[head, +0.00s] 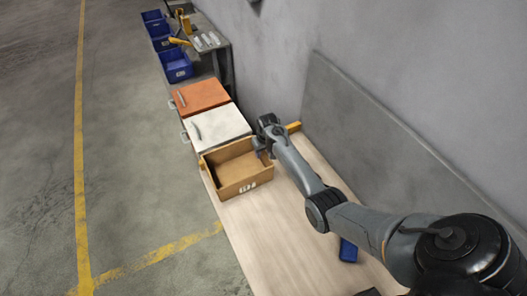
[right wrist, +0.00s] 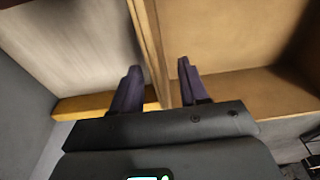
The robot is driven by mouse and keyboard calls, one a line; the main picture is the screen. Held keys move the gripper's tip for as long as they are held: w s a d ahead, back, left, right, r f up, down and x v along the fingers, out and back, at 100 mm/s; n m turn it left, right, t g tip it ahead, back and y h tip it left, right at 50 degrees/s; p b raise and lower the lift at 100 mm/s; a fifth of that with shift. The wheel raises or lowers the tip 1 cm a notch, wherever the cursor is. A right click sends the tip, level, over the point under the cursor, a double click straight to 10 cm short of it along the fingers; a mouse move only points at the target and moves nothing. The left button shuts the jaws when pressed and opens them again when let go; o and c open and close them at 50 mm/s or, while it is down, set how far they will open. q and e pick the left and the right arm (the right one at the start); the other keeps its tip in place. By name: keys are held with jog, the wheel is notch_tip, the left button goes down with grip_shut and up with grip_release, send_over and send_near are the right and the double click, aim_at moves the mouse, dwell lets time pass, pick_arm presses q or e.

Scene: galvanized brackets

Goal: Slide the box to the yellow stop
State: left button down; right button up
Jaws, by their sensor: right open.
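The box (head: 243,186) is an open-topped tan cardboard-coloured box on the light wooden bench, with a printed mark on its near side. The yellow stop (head: 294,127) is a short bar beyond the box to the right, partly hidden behind my right arm. My right gripper (head: 264,153) is at the box's right wall. In the right wrist view my open right gripper (right wrist: 157,85) has one dark finger on each side of the box wall (right wrist: 151,40), with gaps showing. A yellow bar (right wrist: 85,105) shows left of the fingers there. My left gripper is out of view.
A white case (head: 217,126) and an orange case (head: 200,97) stand beyond the box. Blue bins (head: 176,66) sit farther back. A blue object (head: 348,251) lies under my right arm. The bench (head: 275,235) is clear in front of the box; a grey panel rises at right.

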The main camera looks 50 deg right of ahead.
jog(key=shift+r, duration=0.1)
jog(key=shift+s+a+r+p, duration=0.1)
jog(key=shift+s+r+p, duration=0.15)
jog(key=shift+r, duration=1.5)
jog(key=shift+s+a+r+p, duration=0.1)
jog(key=shift+s+r+p, duration=0.2)
jog(key=shift+r, duration=1.45)
jog(key=shift+s+a+r+p, duration=0.1)
jog(key=shift+s+r+p, duration=0.15)
jog(key=shift+r, duration=1.5)
jog(key=shift+f, duration=0.1)
